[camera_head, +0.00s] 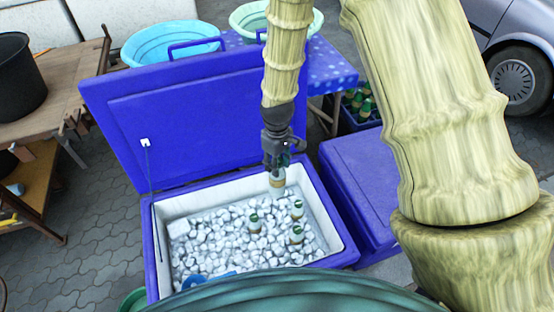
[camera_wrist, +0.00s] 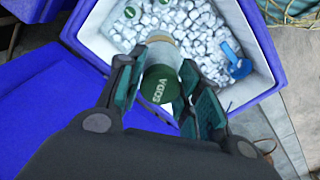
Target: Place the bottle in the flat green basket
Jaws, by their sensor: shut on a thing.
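My gripper (camera_head: 278,160) hangs over the open blue cooler and is shut on a bottle (camera_head: 277,184). In the wrist view the bottle (camera_wrist: 160,78) sits between the two finger pads, with a green cap marked SODA toward the camera. It is held above the ice, apart from the other bottles. I cannot surely identify the flat green basket. A green rim (camera_head: 131,300) shows partly at the lower left, beside the cooler, and a pale green round tub (camera_head: 247,20) stands at the back.
The cooler (camera_head: 154,250) holds white ice, 3 green-capped bottles (camera_head: 297,233) and a blue scoop (camera_head: 207,281). Its raised lid (camera_head: 170,120) stands behind. A closed blue cooler (camera_head: 352,180) is at right.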

